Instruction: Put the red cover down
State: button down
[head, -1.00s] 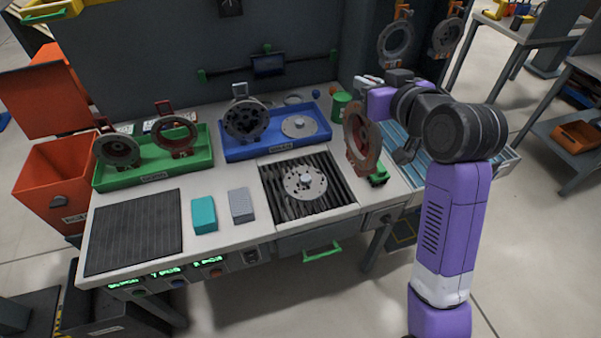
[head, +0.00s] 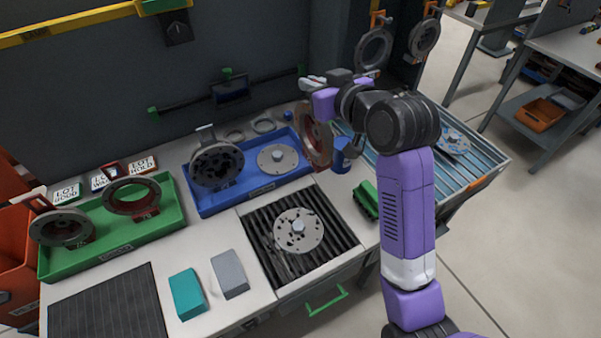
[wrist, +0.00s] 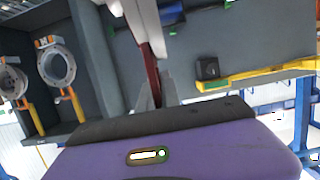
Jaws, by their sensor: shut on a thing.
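The red cover (head: 316,135), a brownish-red ring with a grey face, hangs upright and nearly edge-on from my gripper (head: 318,100). In the head view it overlaps the right end of the blue tray (head: 262,187); whether it touches anything below I cannot tell. In the wrist view the cover (wrist: 151,72) is a thin red and grey strip between the fingers of my gripper (wrist: 154,95), which is shut on it. Two other reddish-grey rings, left (head: 62,229) and right (head: 131,196), stand in the green tray (head: 112,240).
The blue tray holds a dark flange (head: 216,165) and a silver disc (head: 279,158). Another disc (head: 298,231) lies on the black ribbed mat. A blue can (head: 341,156) and a green block (head: 366,200) stand near the cover. Roller conveyor (head: 478,168) lies at right.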

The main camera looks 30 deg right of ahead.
aim_at(310, 147)
notch_tip(310, 147, down, 18)
jog(key=shift+r+p, duration=0.25)
jog(key=shift+p, duration=0.3)
jog(key=shift+f, duration=0.15)
jog(key=c, duration=2)
grip_release()
jog(key=shift+f, duration=0.2)
jog(key=o, duration=0.4)
jog(key=shift+o, duration=0.2)
jog(key=shift+r, duration=0.1)
jog(key=shift+r, duration=0.2)
jog(key=b+v, duration=0.1)
jog(key=v, duration=1.1)
jog(key=shift+b, duration=0.4)
